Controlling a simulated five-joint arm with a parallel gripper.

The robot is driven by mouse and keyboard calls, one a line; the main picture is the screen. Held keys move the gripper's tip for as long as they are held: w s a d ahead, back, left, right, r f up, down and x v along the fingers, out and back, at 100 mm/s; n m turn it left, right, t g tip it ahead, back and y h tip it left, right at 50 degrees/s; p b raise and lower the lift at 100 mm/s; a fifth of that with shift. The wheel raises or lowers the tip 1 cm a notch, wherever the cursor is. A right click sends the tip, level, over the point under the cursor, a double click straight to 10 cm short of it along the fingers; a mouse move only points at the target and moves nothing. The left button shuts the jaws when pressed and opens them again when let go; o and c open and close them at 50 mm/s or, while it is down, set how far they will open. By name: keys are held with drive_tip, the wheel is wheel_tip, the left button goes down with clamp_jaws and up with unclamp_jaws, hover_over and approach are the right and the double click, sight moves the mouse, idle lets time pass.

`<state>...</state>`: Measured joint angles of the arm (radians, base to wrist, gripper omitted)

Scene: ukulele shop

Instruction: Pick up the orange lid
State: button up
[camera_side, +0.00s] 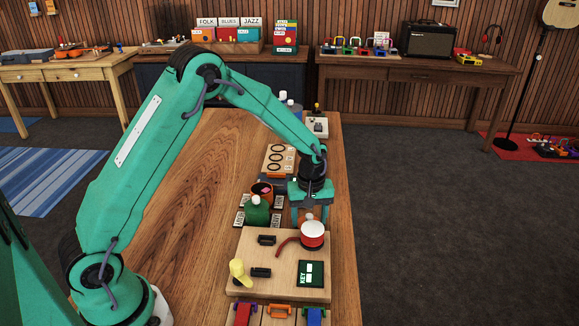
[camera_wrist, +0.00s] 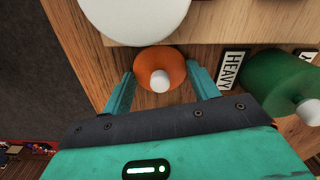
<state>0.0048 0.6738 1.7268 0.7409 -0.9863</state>
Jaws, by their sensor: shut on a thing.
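The orange lid (camera_wrist: 147,60) is round with a white knob and sits between the fingers of my gripper (camera_wrist: 161,73) in the wrist view. My gripper is shut on it. In the side view my gripper (camera_side: 309,213) points down at the far edge of the light wooden board, just behind a red pot with a white top. I cannot make out the orange lid clearly in that view. The wrist view does not show whether the lid is clear of the surface below.
The red pot (camera_side: 312,243) is very close to my fingers. A green container (camera_side: 257,212) stands to the left, and a HEAVY label (camera_wrist: 232,70) lies near it. The light board (camera_side: 262,285) also holds a yellow object (camera_side: 239,272) and a green KEY card (camera_side: 311,273).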

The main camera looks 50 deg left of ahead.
sight(309, 214)
drive_tip(key=shift+r, duration=0.2)
wheel_tip(309, 214, up, 10)
drive_tip(key=shift+f, duration=0.15)
idle(0.4)
idle(0.5)
drive_tip(key=s+a+r+n, duration=0.1)
drive_tip(key=s+a+n, duration=0.1)
drive_tip(key=a, duration=0.6)
drive_tip(key=s+a+r+n, duration=0.1)
drive_tip(key=a+n, duration=0.3)
drive_tip(key=a, duration=0.4)
drive_tip(key=shift+s, duration=0.35)
drive_tip(key=shift+f, duration=0.2)
drive_tip(key=shift+f, duration=3)
drive_tip(key=shift+f, duration=0.2)
